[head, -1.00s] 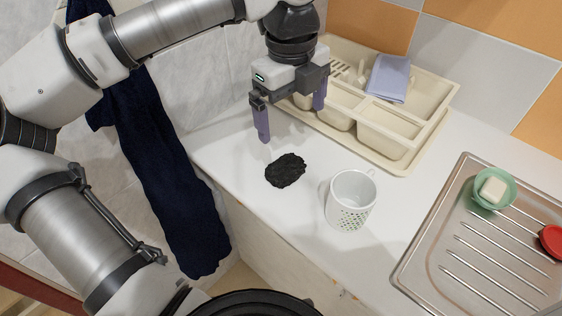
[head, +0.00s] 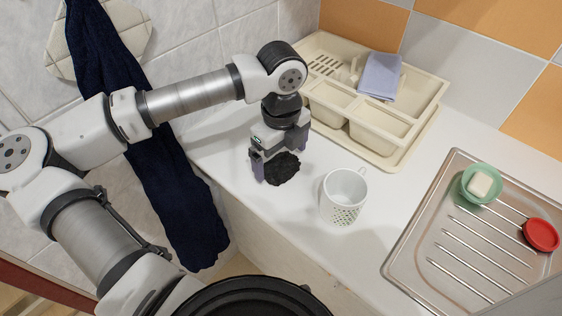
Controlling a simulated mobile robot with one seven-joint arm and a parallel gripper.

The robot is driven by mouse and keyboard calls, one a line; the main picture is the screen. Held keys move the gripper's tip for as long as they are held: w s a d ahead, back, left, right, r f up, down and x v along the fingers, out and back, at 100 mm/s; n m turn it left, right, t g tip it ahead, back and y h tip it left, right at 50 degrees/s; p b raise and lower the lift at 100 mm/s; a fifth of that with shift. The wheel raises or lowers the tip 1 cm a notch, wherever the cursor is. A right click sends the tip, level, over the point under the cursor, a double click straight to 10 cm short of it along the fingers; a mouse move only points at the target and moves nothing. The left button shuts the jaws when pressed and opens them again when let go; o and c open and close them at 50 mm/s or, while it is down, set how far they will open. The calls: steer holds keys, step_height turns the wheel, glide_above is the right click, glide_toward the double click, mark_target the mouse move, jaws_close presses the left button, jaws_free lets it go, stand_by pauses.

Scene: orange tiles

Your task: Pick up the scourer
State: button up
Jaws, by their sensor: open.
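The scourer (head: 284,169) is a dark, rough, flat pad lying on the white counter, left of the white cup. My gripper (head: 278,172) points down right at the scourer, with its purple fingers apart. The near left finger (head: 257,166) shows at the scourer's left edge. The other finger is mostly hidden behind the gripper and the scourer. I cannot tell whether the fingers touch the scourer or the counter.
A white cup (head: 343,199) with a dotted pattern stands close to the right of the scourer. A cream dish rack (head: 411,152) with a lilac cloth (head: 380,76) is behind. A steel drainboard (head: 452,268) holds a green soap dish (head: 466,194) and a red round item (head: 541,235).

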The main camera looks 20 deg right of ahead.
steer(key=shift+f, duration=0.95)
steer(key=c, duration=1)
steer(key=shift+r, duration=0.1)
